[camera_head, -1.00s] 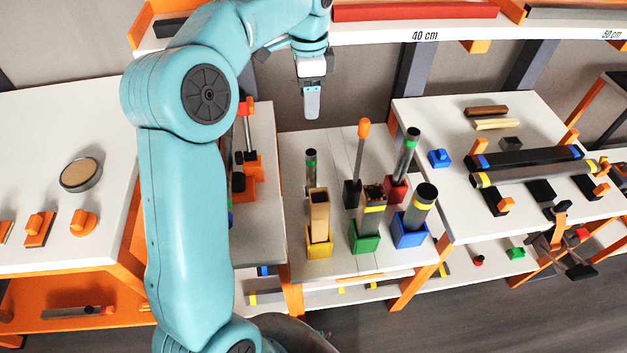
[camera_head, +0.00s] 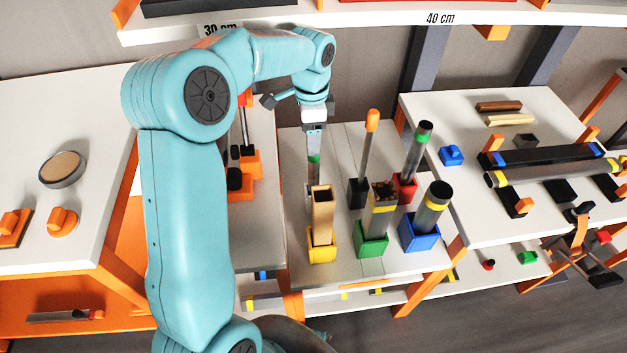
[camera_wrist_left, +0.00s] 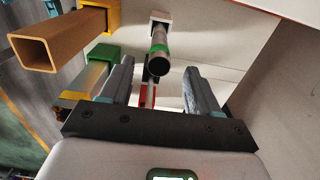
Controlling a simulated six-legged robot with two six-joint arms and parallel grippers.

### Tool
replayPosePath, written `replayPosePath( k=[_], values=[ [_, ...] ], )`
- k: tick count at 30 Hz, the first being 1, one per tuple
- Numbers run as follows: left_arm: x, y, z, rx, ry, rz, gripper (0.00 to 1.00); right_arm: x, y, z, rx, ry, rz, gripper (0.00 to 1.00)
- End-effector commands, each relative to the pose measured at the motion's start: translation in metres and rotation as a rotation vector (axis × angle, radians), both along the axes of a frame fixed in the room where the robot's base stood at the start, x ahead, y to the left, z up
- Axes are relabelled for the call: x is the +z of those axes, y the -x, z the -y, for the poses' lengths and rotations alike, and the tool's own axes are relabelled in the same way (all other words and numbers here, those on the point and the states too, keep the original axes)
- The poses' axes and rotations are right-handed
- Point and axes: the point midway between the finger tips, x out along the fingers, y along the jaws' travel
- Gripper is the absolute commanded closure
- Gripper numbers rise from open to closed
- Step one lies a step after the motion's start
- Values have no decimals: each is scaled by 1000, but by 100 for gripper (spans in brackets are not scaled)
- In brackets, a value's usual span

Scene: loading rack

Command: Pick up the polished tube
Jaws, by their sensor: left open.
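A grey metallic tube with a green band (camera_head: 313,172) stands upright behind the square wooden tube (camera_head: 321,212); I take it as the polished tube. In the left wrist view the tube (camera_wrist_left: 158,62) rises from a white socket (camera_wrist_left: 160,17). My left gripper (camera_head: 314,142) points down at the tube's upper end and partly covers it. In the left wrist view the open left gripper (camera_wrist_left: 158,72) has one finger on each side of the tube's end, with gaps. A second tube with a green band (camera_head: 418,146) leans in a red socket. My right gripper is not in view.
The wooden tube stands in a yellow holder (camera_head: 321,246), close in front. An orange-tipped rod (camera_head: 369,150), a green holder (camera_head: 371,240) and a blue holder (camera_head: 420,234) stand to the right. A shelf (camera_head: 370,20) spans above the arm. A side table (camera_head: 440,110) carries lying tubes.

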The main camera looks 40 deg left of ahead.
Motion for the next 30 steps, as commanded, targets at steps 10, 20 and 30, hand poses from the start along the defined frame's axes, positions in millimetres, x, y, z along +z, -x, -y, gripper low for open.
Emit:
replayPosePath(
  k=[10, 20, 30],
  values=[
    [-45, -4, 3, -1, 0, -3, 38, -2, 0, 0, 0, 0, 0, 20],
    [-56, -4, 2, 0, 0, 0, 38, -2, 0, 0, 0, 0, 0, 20],
    [-55, -4, 2, -1, 0, 1, 100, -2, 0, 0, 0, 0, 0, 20]
  ],
)
